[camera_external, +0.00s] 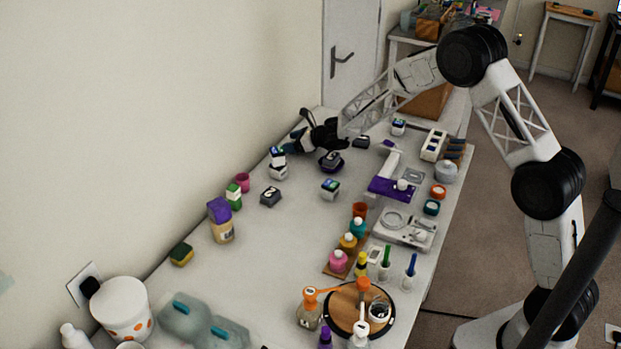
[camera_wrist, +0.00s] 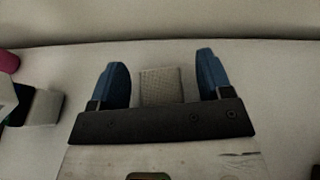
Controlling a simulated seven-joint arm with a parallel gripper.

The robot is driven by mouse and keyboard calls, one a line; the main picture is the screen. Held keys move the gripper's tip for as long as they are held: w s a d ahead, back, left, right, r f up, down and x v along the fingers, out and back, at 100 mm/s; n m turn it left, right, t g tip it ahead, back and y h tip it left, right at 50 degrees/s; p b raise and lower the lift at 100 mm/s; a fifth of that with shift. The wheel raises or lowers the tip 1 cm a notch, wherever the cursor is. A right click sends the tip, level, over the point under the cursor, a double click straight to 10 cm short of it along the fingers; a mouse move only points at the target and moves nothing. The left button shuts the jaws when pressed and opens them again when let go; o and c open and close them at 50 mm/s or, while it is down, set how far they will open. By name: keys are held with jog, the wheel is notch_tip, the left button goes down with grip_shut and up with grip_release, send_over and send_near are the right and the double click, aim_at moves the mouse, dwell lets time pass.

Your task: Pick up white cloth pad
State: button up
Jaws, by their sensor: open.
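The white cloth pad (camera_wrist: 162,86) shows in the wrist view as a small pale, textured square on the table near the wall. It lies between the two blue fingers of my gripper (camera_wrist: 161,62), with a gap on both sides. Its near edge is hidden by the dark gripper body. In the external view my gripper (camera_external: 298,132) is at the far end of the table, close to the wall. I cannot make out the pad there. My gripper is open and holds nothing.
In the wrist view a pink object (camera_wrist: 8,62) and a pale block (camera_wrist: 45,107) are left of my gripper. The table's left-middle is fairly clear.

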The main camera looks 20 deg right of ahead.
jog(key=shift+c, duration=0.3)
jog(key=c, duration=0.9)
jog(key=shift+r, duration=0.15)
jog(key=shift+c, duration=0.2)
jog(key=shift+r, duration=4.85)
